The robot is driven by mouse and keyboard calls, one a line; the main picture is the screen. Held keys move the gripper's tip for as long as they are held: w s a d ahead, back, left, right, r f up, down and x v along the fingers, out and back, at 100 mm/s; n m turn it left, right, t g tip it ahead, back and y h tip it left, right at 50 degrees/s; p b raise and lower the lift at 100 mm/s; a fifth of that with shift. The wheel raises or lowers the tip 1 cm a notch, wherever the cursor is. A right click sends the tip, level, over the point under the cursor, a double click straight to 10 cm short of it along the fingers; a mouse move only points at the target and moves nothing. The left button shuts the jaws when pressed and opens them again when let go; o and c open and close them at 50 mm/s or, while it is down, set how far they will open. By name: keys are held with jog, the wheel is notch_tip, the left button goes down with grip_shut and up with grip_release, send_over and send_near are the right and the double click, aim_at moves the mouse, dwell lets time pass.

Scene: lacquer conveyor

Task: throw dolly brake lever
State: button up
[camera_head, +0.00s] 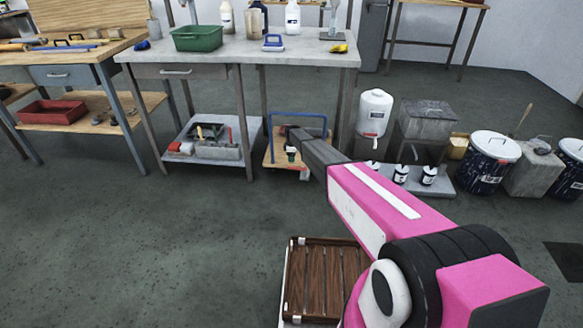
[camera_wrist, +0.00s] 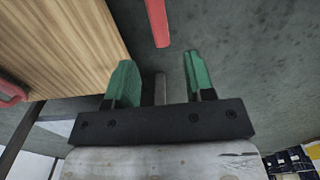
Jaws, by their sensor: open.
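The dolly (camera_head: 276,158) is a low wooden platform with a blue push handle (camera_head: 297,115), on the floor beside the grey workbench. Its wooden deck also fills the upper left of the wrist view (camera_wrist: 60,42). A red bar, apparently the brake lever (camera_wrist: 157,22), reaches down from the top edge of the wrist view, beside the deck. My gripper (camera_wrist: 157,68) has two green fingers, apart, with the red bar's end just ahead of the gap and not between them. A short grey rod (camera_wrist: 160,88) shows between the fingers. In the head view my arm hides part of the dolly.
The grey workbench (camera_head: 250,55) stands behind, with a lower shelf holding a tool tray (camera_head: 218,145) left of the dolly. A white canister (camera_head: 374,112) and a grey box (camera_head: 426,120) stand at right, with lidded drums (camera_head: 492,165) beyond. The floor at front left is clear.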

aim_at(292, 167)
notch_tip(292, 167, down, 8)
jog(key=shift+r, duration=0.1)
grip_shut()
